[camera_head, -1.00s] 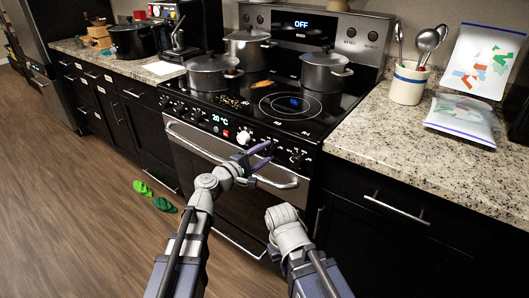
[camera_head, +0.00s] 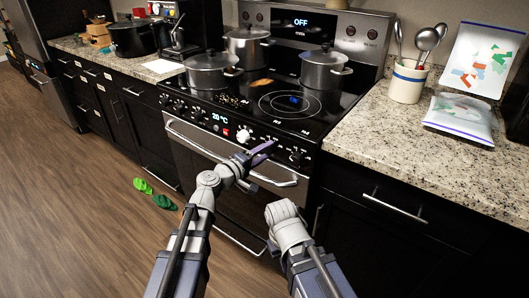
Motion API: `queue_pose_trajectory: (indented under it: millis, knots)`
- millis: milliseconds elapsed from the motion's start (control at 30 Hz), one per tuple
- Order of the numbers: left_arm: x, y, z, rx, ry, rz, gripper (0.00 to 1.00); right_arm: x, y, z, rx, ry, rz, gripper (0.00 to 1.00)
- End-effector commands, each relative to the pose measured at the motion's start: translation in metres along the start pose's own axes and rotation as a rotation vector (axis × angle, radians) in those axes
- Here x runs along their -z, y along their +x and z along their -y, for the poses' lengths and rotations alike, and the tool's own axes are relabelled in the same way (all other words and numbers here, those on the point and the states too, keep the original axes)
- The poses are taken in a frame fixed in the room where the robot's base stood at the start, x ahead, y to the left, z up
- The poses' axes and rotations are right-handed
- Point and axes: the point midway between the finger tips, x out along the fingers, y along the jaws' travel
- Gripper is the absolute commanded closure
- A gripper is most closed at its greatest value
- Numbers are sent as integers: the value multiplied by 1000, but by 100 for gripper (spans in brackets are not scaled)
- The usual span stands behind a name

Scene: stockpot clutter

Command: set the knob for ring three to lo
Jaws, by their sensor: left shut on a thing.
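The stove's front panel carries a row of knobs, with a white knob (camera_head: 243,136) in the middle and a dark knob (camera_head: 296,158) near the right end. My left gripper (camera_head: 268,149) is at the panel between these two, its fingers close together. It is shut on a knob that the fingers hide almost wholly, so its pointer and setting cannot be read. The ring labels on the glass cooktop (camera_head: 318,120) are small. My right arm ends low in front of the oven; its fingers do not show.
Three grey lidded pots, at left (camera_head: 208,72), back (camera_head: 247,46) and right (camera_head: 325,70), stand on the cooktop. The oven handle (camera_head: 200,146) runs below the panel. A utensil crock (camera_head: 407,84) and plastic bags (camera_head: 460,116) are on the right counter. Green shoes (camera_head: 163,202) lie on the floor.

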Motion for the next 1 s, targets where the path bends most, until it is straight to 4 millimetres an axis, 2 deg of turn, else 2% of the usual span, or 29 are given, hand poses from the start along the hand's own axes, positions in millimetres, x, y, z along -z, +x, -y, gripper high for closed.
queue_pose_trajectory:
  millis: [267,300,533,833,1000]
  knots:
    - [-1,0,1,2,2,2,100,0,0,0,0,0,0,100]
    - [-1,-1,1,2,2,2,47,0,0,0,0,0,0,100]
    - [-1,0,0,1,1,1,21,0,0,0,0,0,0,100]
    - [0,-4,0,1,0,0,20,0,0,0,0,0,0,100]
    - [-1,-29,0,1,0,-2,20,0,-3,0,0,0,0,100]
